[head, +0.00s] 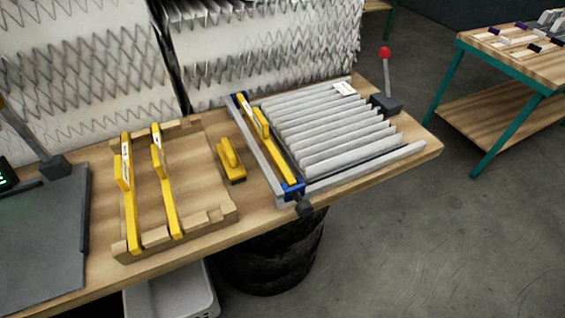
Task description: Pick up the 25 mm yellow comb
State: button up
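Two long yellow combs with upright handles lie side by side in a wooden rack, the left one (132,215) and the right one (169,200). Each has a small white label, too small to read. A third long yellow comb (274,153) with a handle lies along the left side of a pleated grey filter, between blue end blocks. A short yellow piece with a handle (232,163) sits on the bench between rack and filter. I cannot tell which is the 25 mm comb. My gripper is not in view.
The wooden rack (148,244) and the metal filter frame (365,163) stand on a wooden bench. A red-knobbed lever (386,70) rises at the back right. A dark plate (45,235) lies left. Tall pleated white sheets (80,60) stand behind. Grey floor is open to the right.

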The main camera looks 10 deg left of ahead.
aim_at(259, 122)
jog(key=i+l, duration=0.1)
jog(key=l, duration=0.15)
jog(key=i+l, duration=0.1)
jog(key=l, duration=0.2)
jog(key=l+u, duration=0.15)
jog(key=u, duration=0.2)
jog(key=l+u, duration=0.15)
jog(key=u, duration=0.2)
jog(key=l+u, duration=0.2)
jog(key=u, duration=0.2)
jog(key=i, duration=0.05)
